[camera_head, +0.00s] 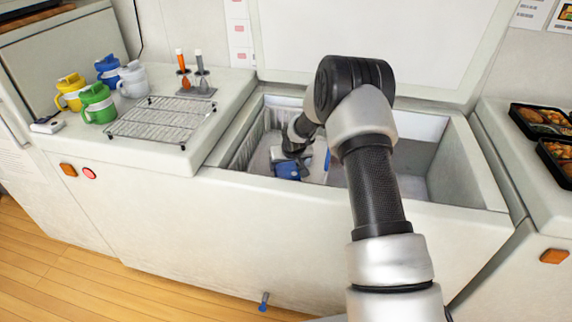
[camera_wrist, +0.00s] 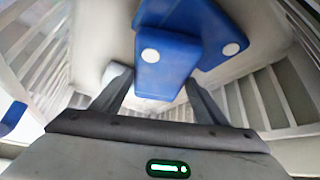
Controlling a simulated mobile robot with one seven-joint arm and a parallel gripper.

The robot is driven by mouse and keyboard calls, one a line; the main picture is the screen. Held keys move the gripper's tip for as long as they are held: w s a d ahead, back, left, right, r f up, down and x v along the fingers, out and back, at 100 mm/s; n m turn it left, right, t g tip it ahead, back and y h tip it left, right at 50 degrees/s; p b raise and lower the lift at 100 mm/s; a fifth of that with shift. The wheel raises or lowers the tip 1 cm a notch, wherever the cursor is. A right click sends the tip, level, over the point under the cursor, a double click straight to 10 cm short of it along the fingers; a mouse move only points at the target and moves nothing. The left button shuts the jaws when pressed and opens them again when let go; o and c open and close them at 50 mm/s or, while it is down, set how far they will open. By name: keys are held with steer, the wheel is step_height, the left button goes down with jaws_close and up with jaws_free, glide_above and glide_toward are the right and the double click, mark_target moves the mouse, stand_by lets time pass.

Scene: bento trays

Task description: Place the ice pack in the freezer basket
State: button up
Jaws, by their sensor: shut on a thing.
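My gripper (camera_wrist: 162,92) is down inside the open chest freezer, on its left side. Its two fingers are closed on either side of a blue ice pack (camera_wrist: 163,68) with a round white cap. In the head view my gripper (camera_head: 294,150) is partly hidden by my arm, and a blue pack (camera_head: 287,171) shows just below it. A second blue pack (camera_wrist: 212,32) with a white cap lies right beside the held one. White slatted basket walls (camera_wrist: 250,100) rise around my gripper. I cannot tell whether the held pack rests on the basket floor.
The freezer's front rim (camera_head: 340,195) and its raised lid (camera_head: 350,40) bound the opening. A wire rack (camera_head: 160,120), several coloured mugs (camera_head: 97,103) and two upright tools stand on the left counter. Food trays (camera_head: 545,122) sit at right. The freezer's right side looks empty.

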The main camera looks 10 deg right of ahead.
steer(key=shift+f, duration=0.15)
steer(key=o, duration=1.4)
